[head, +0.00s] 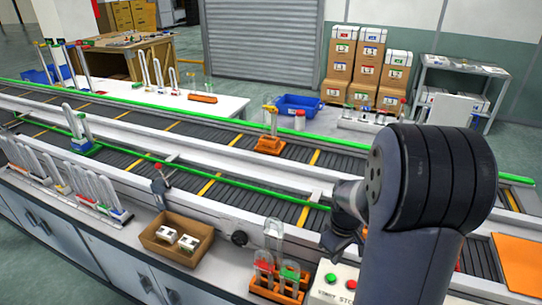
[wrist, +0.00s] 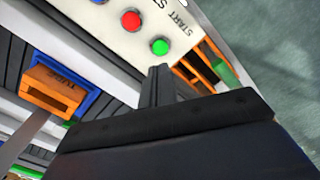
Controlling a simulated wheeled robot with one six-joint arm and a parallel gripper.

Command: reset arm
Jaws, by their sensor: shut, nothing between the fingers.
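My gripper (head: 338,242) hangs at the end of my dark arm in the right half of the head view, above the near counter by the conveyor. It is partly hidden behind my arm. In the wrist view the black fingers (wrist: 158,84) are together with nothing between them, pointing toward the white button box (wrist: 112,22). That box shows a red button, a green button and the word START. It also stands at the bottom of the head view (head: 322,292), partly covered by my arm.
An orange rack with glass tubes (head: 262,291) stands left of the button box. A cardboard tray (head: 168,247) with white parts lies further left. Conveyor lanes with green rails (head: 230,181) run behind, carrying an orange holder (head: 270,146). A blue bin (head: 298,102) stands beyond.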

